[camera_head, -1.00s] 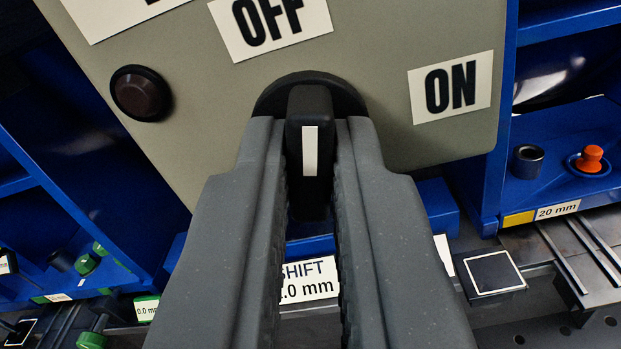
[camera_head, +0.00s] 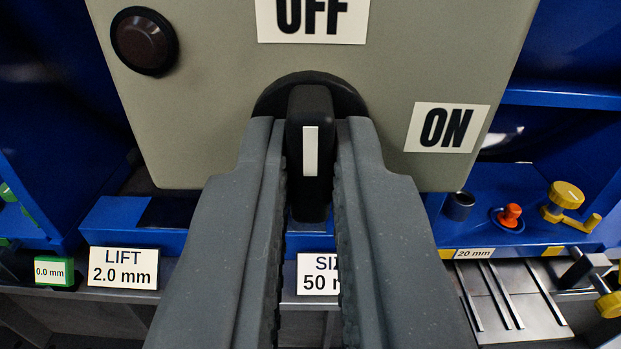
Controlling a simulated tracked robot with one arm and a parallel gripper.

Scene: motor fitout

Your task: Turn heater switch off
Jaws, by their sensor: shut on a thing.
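The heater switch is a black rotary knob (camera_head: 310,108) with a white line, on a round black base on the beige panel (camera_head: 225,110). My gripper (camera_head: 311,145) is shut on the knob, one finger on each side. The white line stands upright in the picture and points up toward the OFF label (camera_head: 313,17). The ON label (camera_head: 447,127) is to the right of the knob. A round dark brown lamp or button (camera_head: 144,41) sits at the panel's upper left and looks unlit. The knob's sides are partly hidden by the fingers.
Below the panel are a LIFT 2.0 mm label (camera_head: 123,268) and a partly hidden label reading 50 (camera_head: 318,274). At right, a blue tray (camera_head: 480,228) carries a dark cylinder (camera_head: 459,205), an orange knob (camera_head: 510,215) and a yellow handle (camera_head: 567,195).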

